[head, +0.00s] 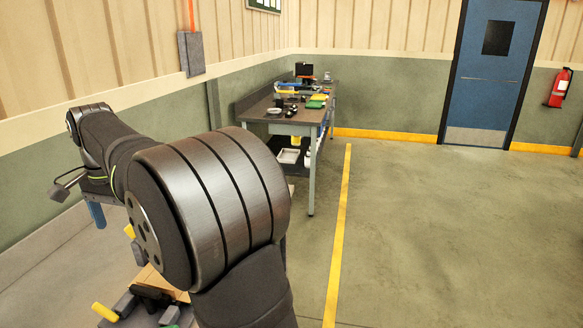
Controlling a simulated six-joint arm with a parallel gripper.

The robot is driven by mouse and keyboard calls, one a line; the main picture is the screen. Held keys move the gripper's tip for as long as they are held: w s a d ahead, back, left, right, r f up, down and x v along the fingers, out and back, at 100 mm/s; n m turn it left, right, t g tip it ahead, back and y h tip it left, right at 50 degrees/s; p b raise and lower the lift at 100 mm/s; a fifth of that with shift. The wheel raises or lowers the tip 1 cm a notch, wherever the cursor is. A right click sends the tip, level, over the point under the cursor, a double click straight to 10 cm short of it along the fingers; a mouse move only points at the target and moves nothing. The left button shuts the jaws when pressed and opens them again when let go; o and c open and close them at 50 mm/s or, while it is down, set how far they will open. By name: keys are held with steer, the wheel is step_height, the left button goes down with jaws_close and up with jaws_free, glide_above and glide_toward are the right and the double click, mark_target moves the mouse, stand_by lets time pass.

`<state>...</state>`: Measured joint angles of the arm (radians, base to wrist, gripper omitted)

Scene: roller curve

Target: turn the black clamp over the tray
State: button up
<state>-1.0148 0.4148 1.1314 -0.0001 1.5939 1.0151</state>
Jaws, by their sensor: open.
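My arm fills the left and centre of the head view, and my gripper is not in view. At the bottom left, partly hidden behind my arm, a dark object (150,297) lies close to a light wooden surface (155,279). I cannot tell whether it is the black clamp. A yellow handle (104,312) sticks out beside it. I cannot make out the tray for certain; my arm and the picture's lower edge hide much of that area.
A workbench (258,119) with several tools and small items stands at the back against the wall. A white bin (289,156) sits beneath it. A blue door (493,70) and a fire extinguisher (558,89) are at the right. The floor at right is clear.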

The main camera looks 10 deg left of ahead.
mark_target(144, 289)
step_height(144, 289, down, 18)
steer(key=shift+f, duration=0.25)
stand_by(0.5)
steer(key=c, duration=1)
